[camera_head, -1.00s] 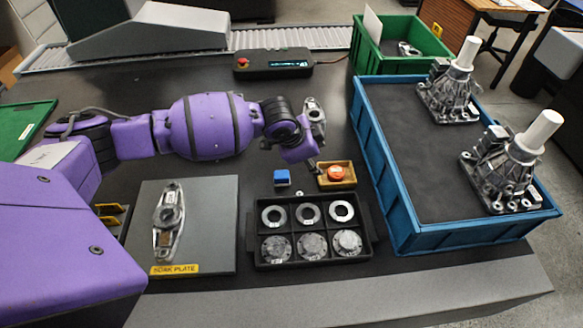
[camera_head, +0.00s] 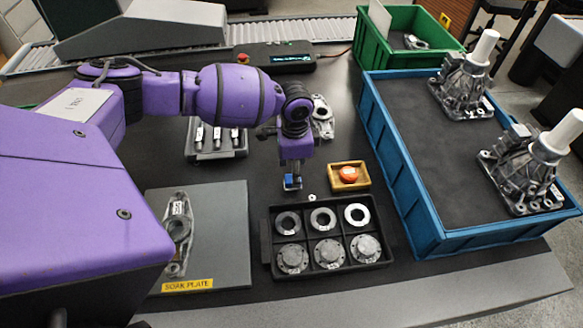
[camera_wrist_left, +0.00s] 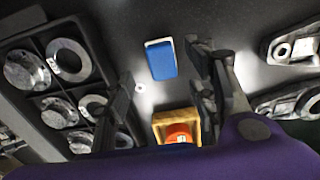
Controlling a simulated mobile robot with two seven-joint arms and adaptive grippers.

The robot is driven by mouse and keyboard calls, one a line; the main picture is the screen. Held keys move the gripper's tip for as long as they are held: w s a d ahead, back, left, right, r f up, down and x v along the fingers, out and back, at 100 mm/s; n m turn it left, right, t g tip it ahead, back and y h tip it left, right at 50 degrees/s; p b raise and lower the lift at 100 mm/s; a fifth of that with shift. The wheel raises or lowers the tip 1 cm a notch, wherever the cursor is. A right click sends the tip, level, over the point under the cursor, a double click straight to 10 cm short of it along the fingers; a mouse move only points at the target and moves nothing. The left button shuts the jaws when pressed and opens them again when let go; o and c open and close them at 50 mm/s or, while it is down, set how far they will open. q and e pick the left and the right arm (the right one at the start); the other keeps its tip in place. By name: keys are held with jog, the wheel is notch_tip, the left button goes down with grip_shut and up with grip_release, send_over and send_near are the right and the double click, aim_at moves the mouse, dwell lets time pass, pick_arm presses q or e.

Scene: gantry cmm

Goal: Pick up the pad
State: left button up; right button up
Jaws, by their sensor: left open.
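The pad looks to be the small blue block with a pale end (camera_head: 292,183), lying on the dark table behind the black ring tray. In the left wrist view the blue pad (camera_wrist_left: 160,60) lies between and beyond the fingertips. My left gripper (camera_head: 291,175) points down above the pad and partly covers it in the head view. Its two fingers show apart in the left wrist view (camera_wrist_left: 159,68), with nothing held between them. I cannot tell the exact height above the pad. My right gripper is not in view.
A wooden box with an orange round item (camera_head: 349,176) stands just right of the pad. The black tray (camera_head: 270,240) holds rings and flanged discs. A grey plate (camera_head: 225,230) bears a metal part. A blue bin (camera_head: 405,205) with castings stands right; a small nut (camera_head: 312,197) lies nearby.

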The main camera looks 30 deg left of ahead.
pick_arm(q)
jog(key=f, duration=0.4)
jog(key=shift+a+f, duration=0.2)
jog(key=shift+f, duration=0.1)
jog(key=shift+c, duration=0.3)
jog(key=c, duration=1.2)
